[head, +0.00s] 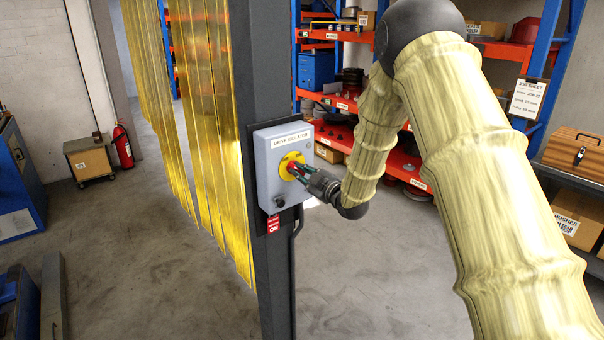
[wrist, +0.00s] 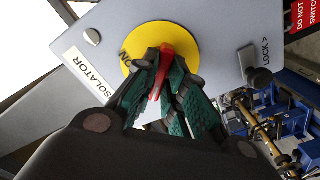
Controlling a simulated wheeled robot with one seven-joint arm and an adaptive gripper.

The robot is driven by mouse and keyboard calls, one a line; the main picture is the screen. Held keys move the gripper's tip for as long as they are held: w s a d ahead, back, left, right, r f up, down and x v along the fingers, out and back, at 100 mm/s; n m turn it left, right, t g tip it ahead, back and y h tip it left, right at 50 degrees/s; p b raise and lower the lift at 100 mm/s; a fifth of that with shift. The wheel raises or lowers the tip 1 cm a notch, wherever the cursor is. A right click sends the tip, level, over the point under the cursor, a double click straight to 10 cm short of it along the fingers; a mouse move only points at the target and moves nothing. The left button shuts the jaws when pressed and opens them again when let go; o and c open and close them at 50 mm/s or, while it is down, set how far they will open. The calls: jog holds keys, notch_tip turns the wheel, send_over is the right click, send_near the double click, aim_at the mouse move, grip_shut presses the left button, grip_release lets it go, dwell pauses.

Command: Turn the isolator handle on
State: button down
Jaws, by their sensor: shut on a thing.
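The drive isolator is a grey box (head: 267,196) fixed to a dark upright post, with a yellow round plate (head: 286,164) on its face. In the wrist view the yellow plate (wrist: 131,47) carries the word "ON" near its edge. The red isolator handle (wrist: 161,72) stands out from the plate's middle. My gripper (wrist: 163,82) is shut on the red handle, with its green-padded fingers on both sides. In the head view my gripper (head: 299,172) reaches the plate from the right, and its fingers hide most of the handle.
Yellow strip curtains (head: 205,110) hang left of the post (head: 268,60). Orange shelves (head: 385,165) with boxes and parts stand behind my arm. A fire extinguisher (head: 122,146) and a small cabinet (head: 88,158) stand at the far left. The floor around the post is largely clear.

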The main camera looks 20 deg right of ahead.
jog(key=shift+f+m, duration=0.1)
jog(key=shift+m, duration=0.2)
jog(key=m+b, duration=0.3)
jog(key=shift+m, duration=0.3)
jog(key=m+b, duration=0.3)
jog(key=m, duration=0.1)
jog(key=shift+d+m, duration=0.1)
jog(key=shift+m, duration=0.2)
jog(key=m+b, duration=0.2)
jog(key=m, duration=0.3)
jog(key=shift+m+b, duration=1.05)
jog(key=shift+m, duration=0.95)
jog(key=c, duration=1.5)
grip_release()
